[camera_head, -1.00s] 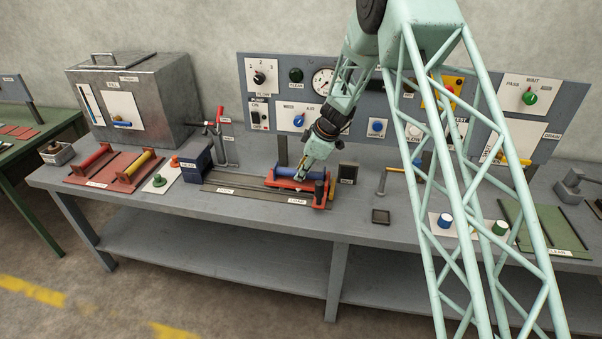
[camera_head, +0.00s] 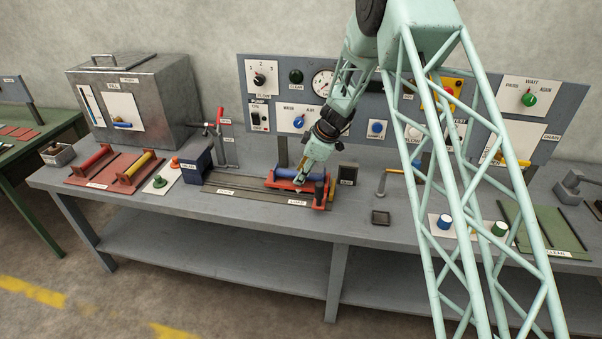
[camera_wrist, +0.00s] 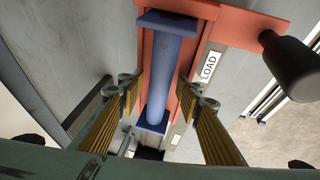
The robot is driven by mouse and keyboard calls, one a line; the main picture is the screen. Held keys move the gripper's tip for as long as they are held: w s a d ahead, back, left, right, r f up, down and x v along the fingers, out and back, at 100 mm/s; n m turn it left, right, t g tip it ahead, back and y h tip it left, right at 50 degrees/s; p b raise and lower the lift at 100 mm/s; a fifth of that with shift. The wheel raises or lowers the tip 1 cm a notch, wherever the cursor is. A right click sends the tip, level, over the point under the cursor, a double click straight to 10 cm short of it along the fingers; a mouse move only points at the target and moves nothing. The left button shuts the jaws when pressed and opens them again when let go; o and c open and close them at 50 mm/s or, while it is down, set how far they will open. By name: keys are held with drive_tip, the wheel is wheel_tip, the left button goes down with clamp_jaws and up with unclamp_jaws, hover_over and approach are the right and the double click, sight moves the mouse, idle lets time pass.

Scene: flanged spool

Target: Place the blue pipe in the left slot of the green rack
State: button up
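The blue pipe (camera_wrist: 168,75), a spool with square flanged ends, lies in a red carriage (camera_wrist: 263,22) marked LOAD. In the head view the pipe (camera_head: 290,174) is partly hidden behind my gripper (camera_head: 300,181). In the wrist view my gripper (camera_wrist: 163,90) is open, with one fingertip on each side of the pipe's shaft and visible gaps to it. I cannot tell how high the fingertips are relative to the pipe. A green rack (camera_head: 545,226) with dark slot lines lies at the right end of the bench, partly behind my arm.
A dark knob (camera_wrist: 291,66) stands on the carriage's side. A red rack (camera_head: 108,181) holds a red and a yellow pipe at left. A blue box (camera_head: 197,165) stands left of the rails. Blue and green knobs (camera_head: 499,229) stand before the green rack. The panel is behind.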

drive_tip(key=shift+r+p, duration=0.1)
drive_tip(key=shift+p, duration=0.65)
drive_tip(key=v, duration=1.3)
drive_tip(key=shift+s+r+b, duration=0.2)
drive_tip(key=shift+b, duration=0.1)
drive_tip(key=shift+d, duration=0.1)
